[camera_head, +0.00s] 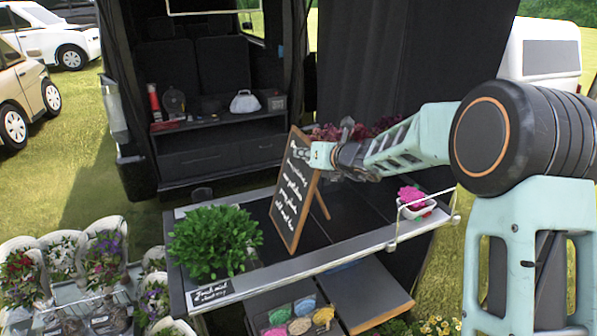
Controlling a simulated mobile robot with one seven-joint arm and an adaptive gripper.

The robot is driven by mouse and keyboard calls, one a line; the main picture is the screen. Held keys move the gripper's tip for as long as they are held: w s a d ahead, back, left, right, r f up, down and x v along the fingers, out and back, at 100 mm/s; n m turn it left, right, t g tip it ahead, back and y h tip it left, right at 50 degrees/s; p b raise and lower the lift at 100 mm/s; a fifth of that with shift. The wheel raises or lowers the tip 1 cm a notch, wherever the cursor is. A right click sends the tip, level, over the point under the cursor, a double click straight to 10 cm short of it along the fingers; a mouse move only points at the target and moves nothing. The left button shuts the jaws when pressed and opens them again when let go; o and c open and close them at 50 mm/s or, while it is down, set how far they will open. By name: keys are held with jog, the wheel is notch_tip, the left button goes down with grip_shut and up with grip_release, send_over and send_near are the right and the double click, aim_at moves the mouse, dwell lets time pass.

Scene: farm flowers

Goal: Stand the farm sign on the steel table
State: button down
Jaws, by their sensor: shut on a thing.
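The farm sign (289,197) is a wood-framed chalkboard with white lettering and a rear prop leg. It is upright, leaning back slightly, over the middle of the steel table (345,257). Its lower edge is near the table's front side; I cannot tell whether it touches the top. My gripper (318,157) comes in from the right and is shut on the upper right part of the sign. The fingertips are small and partly hidden against the sign's frame.
A leafy green plant (213,240) and a small black label (209,293) are on the table's left end. A white pot with pink flowers (412,198) stands at the right end. Reddish flowers (330,133) are behind the sign. A lower shelf (362,288) holds colourful packets (299,326).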

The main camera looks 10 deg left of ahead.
jog(key=w+a+f, duration=0.2)
jog(key=f, duration=0.1)
jog(key=w+f, duration=0.2)
jog(key=shift+a+f, duration=0.2)
jog(key=shift+a, duration=0.2)
notch_tip(320, 180, down, 3)
jog(key=shift+w+f, duration=0.1)
jog(key=shift+f, duration=0.1)
jog(key=shift+f, duration=0.2)
jog(key=c, duration=2)
grip_release()
jog(key=shift+c, duration=0.2)
jog(key=shift+r, duration=0.1)
